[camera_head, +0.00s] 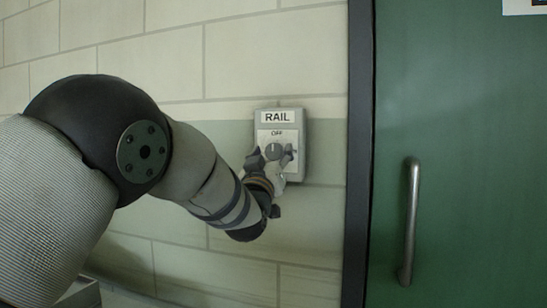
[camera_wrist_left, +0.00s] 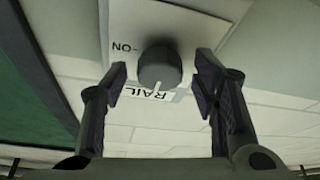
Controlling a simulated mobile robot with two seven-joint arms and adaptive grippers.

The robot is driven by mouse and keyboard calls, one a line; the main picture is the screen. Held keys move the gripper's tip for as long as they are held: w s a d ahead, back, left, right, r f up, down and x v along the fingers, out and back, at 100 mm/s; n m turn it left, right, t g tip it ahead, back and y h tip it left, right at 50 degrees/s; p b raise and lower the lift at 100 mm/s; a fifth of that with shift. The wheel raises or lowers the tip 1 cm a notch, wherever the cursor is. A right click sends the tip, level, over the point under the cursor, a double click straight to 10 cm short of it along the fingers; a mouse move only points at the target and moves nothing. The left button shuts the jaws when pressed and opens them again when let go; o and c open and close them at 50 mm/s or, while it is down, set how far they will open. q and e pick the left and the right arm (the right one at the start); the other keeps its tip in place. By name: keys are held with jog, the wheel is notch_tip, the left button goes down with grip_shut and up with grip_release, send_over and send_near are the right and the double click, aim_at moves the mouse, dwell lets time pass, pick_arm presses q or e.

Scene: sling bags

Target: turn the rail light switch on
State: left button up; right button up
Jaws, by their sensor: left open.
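The rail light switch (camera_head: 297,118) is a grey wall box with a RAIL label and a round dark knob (camera_head: 274,151) under the word OFF. In the left wrist view the knob (camera_wrist_left: 160,68) shows close up, with its pale pointer line toward the RAIL label and the word ON to one side. My left gripper (camera_head: 271,157) is at the front of the box. In the left wrist view its open fingers (camera_wrist_left: 163,75) stand on either side of the knob, with a gap at each side. My right gripper is in neither view.
A green door (camera_head: 470,150) with a vertical metal handle (camera_head: 410,220) stands right of the switch, behind a dark frame (camera_head: 359,150). The wall (camera_head: 240,60) is pale block above and green below. A grey surface edge shows at the bottom left.

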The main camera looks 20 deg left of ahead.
pick_arm(q)
jog(key=shift+w+r, duration=0.15)
jog(key=shift+w, duration=0.05)
jog(key=c, duration=1.2)
jog(key=shift+o, duration=0.2)
